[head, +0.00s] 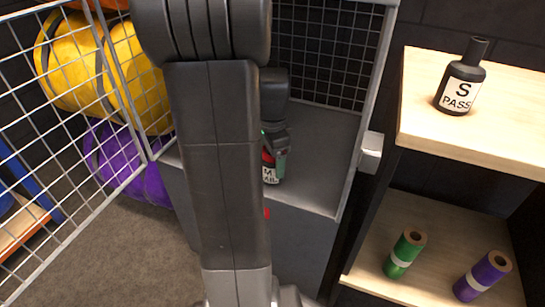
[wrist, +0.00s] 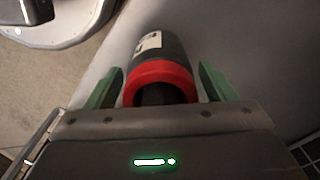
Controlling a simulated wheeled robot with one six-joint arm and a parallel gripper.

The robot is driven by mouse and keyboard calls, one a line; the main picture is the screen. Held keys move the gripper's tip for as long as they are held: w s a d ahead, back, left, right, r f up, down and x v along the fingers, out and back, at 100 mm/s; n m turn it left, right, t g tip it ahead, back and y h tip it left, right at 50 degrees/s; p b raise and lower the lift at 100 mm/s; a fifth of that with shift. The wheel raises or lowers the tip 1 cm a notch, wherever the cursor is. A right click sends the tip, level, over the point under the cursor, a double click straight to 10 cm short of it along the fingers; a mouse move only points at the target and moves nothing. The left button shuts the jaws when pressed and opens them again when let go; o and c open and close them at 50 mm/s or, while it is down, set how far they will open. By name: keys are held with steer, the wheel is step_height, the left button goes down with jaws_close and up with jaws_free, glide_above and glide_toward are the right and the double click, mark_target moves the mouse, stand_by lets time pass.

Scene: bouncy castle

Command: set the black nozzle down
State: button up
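A black nozzle with a red ring (wrist: 162,80) and a white label lies between the green fingers of my gripper (wrist: 160,82) in the wrist view. Narrow gaps show between it and both fingers, so the gripper looks open around it. In the head view the nozzle, with its white "M" label (head: 270,175), is at the grey surface (head: 318,150) inside the wire cage, and my gripper (head: 275,157) is over it. My arm hides part of both.
An open wire mesh door (head: 75,200) is at left, with yellow (head: 85,70) and purple (head: 118,160) rolls behind it. The wooden upper shelf (head: 425,135) is at right. Bare grey surface lies right of the gripper.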

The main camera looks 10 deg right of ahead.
step_height(320, 180, up, 12)
steer(key=p, duration=0.5)
steer(key=shift+r, duration=0.2)
